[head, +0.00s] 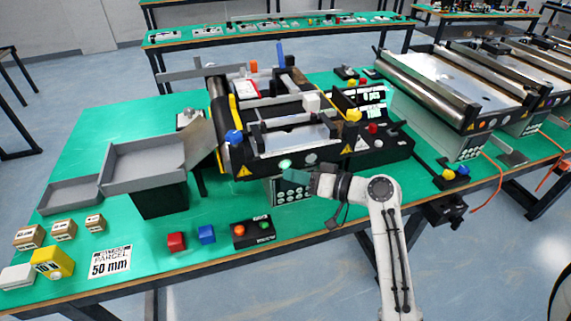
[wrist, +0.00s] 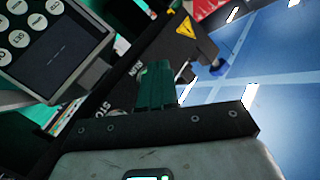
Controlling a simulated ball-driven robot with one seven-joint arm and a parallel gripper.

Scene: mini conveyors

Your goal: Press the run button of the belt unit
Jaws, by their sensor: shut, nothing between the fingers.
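The belt unit (head: 240,165) stands on the green table in the middle of the head view. On its front face a green round button (head: 285,163) shows, with a grey round button (head: 311,158) to its right. My gripper (head: 290,172) is shut and empty, its fingertips close by the green button; I cannot tell whether they touch it. In the wrist view the dark green fingers (wrist: 156,68) lie together over the black front panel (wrist: 125,85), where RUN and STOP lettering shows. The fingers hide the button there.
A keypad box (head: 290,190) sits below the belt unit's front. A grey tray (head: 150,165) is at left.

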